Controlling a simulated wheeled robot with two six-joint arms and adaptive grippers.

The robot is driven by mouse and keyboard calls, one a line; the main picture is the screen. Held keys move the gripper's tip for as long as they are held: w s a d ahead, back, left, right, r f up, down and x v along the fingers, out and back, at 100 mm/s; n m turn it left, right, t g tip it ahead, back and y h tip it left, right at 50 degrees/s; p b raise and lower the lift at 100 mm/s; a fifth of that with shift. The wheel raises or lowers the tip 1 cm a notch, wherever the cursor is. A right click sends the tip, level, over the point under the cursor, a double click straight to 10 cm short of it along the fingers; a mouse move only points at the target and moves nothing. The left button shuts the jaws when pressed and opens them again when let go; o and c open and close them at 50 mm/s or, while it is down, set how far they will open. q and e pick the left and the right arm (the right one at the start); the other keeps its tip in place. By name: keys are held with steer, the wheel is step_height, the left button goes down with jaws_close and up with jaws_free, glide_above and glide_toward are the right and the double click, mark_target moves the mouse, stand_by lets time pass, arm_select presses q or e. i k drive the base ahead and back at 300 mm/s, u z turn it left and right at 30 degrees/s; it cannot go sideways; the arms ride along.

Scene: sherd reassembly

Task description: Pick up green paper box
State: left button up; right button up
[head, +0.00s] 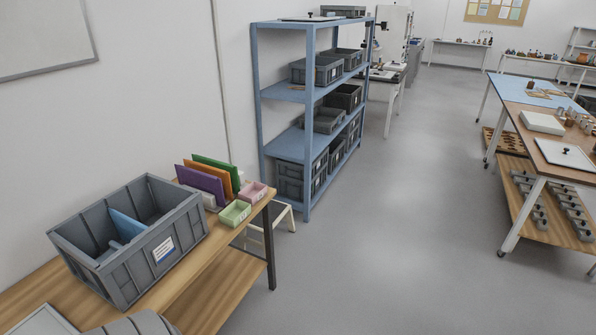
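A small open green box (235,214) sits on the wooden table (222,244) near its right end and front edge. A pink box of similar shape (253,192) stands just behind it to the right. Neither of my grippers shows in the head view. Nothing is seen touching the green box.
A large grey crate (165,252) with a blue divider stands left of the green box. Upright purple, orange and green folders (202,184) stand behind it. A stool (284,215), blue shelving with grey bins (309,122) and a workbench (545,150) stand beyond. The middle floor is clear.

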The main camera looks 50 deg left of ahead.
mark_target(236, 214)
steer(key=z, duration=0.05)
steer(key=i, duration=1.7)
steer(key=u, duration=0.4)
steer(key=i, duration=1)
steer(key=u, duration=1.75)
steer(key=i, duration=1)
steer(key=u, duration=0.9)
